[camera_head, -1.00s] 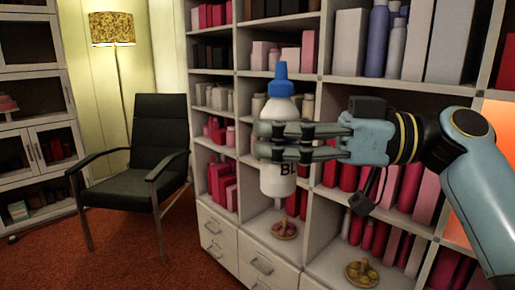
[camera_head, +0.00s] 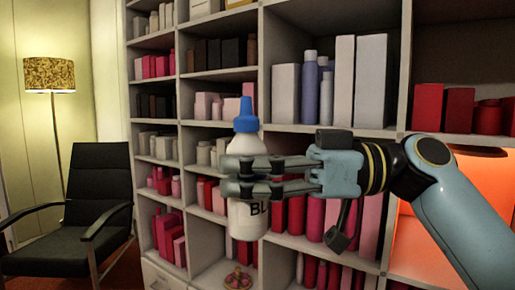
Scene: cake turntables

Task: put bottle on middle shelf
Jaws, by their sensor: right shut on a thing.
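A white bottle (camera_head: 247,215) with a blue cap (camera_head: 245,116) is upright in my right gripper (camera_head: 240,177). The gripper is shut around the bottle's middle, its fingers reaching in from the right. The bottle is held in front of the shelf unit (camera_head: 262,75), overlapping its shelves in the picture. I cannot tell its exact distance from them. The shelf bays behind it hold pink and red boxes and bottles, partly hidden by the bottle and gripper. My left gripper is not in view.
Tall white boxes (camera_head: 368,82) and blue-grey bottles (camera_head: 309,88) fill an upper bay. Red containers (camera_head: 458,110) stand at the right, above a bright orange panel (camera_head: 480,200). A black armchair (camera_head: 85,205) and a lamp (camera_head: 50,75) stand at the left.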

